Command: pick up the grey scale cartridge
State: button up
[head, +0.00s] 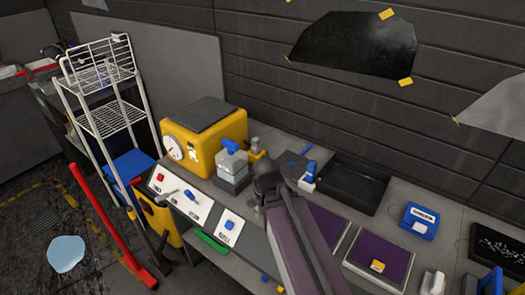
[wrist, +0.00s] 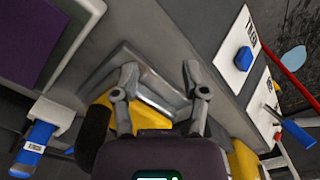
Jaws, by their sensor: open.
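A squared grey block (head: 232,181), apparently the grey scale cartridge, stands on the bench in front of the yellow dial scale (head: 205,132). It has a paler upper part and a blue piece on top. In the wrist view my gripper (wrist: 160,92) is open, its two fingers apart. A grey angular piece (wrist: 158,88) shows between and beyond them, with yellow below it; I cannot tell whether it is the same block or whether the fingers touch it. In the head view the dark arm end is just right of the block and hides the fingertips.
A blue-and-white bottle (head: 307,178) stands right of the arm, near a black tray (head: 345,182). White cards with blue knobs (head: 230,228) line the bench front. A purple pad (head: 380,250) lies at the right. A white wire rack (head: 103,85) stands left.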

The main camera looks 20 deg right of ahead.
aim_at(255, 141)
jog(key=k, duration=1.9)
jog(key=u, duration=0.5)
jog(key=i, duration=1.7)
jog(key=u, duration=0.05)
